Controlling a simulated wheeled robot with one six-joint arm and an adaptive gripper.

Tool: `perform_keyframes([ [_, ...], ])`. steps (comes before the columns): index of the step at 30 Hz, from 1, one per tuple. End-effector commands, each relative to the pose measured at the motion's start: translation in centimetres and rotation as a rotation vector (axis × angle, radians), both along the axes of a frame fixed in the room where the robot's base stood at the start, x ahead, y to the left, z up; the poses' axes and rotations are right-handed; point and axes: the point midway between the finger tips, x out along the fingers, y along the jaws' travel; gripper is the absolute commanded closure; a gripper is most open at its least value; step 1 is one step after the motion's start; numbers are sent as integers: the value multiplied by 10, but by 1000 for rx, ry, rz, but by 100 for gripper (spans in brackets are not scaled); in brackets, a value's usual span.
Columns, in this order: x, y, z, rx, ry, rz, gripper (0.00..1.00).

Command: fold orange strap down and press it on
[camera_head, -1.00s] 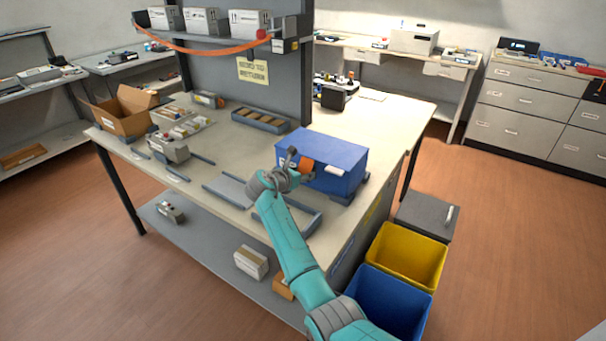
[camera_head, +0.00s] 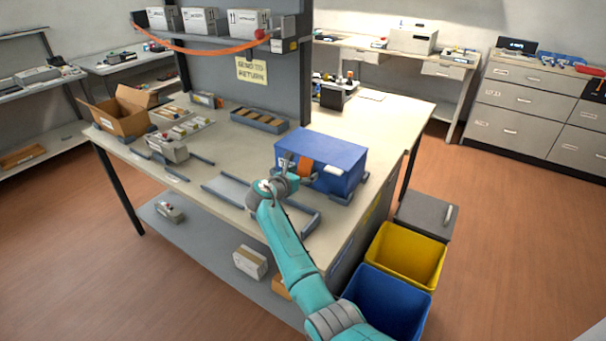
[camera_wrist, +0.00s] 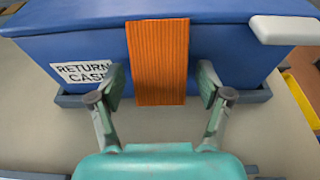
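The blue return case (camera_head: 345,155) stands at the near right end of the bench with its lid down. It also fills the top of the wrist view (camera_wrist: 225,55). The orange strap (camera_wrist: 158,60) starts at the front lid edge and extends down over the case front, right of the "RETURN CASE" label (camera_wrist: 84,72). In the head view, the strap (camera_head: 306,168) shows beside my gripper (camera_head: 290,165). In the wrist view, my gripper (camera_wrist: 161,80) is open, one finger on each side of the strap, apparently clear of it. I cannot tell whether the strap lies flat against the case.
A pale handle-like piece (camera_wrist: 287,29) juts from the case front, right of the strap. Dark corner brackets (camera_wrist: 258,95) sit at the case's base. A grey tray (camera_head: 225,188) lies left of the case. Yellow (camera_head: 425,262) and blue (camera_head: 400,300) bins stand below the bench edge.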

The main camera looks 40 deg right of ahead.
Motion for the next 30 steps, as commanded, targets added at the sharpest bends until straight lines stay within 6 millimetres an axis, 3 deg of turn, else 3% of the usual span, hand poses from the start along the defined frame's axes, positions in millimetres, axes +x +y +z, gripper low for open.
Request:
perform_keyframes([
  [11, -3, 11, 3, 0, -2, 2, 23],
  [24, -30, 85, 23, -1, -1, 3, 23],
  [30, -37, 105, 29, -1, -1, 1, 23],
])
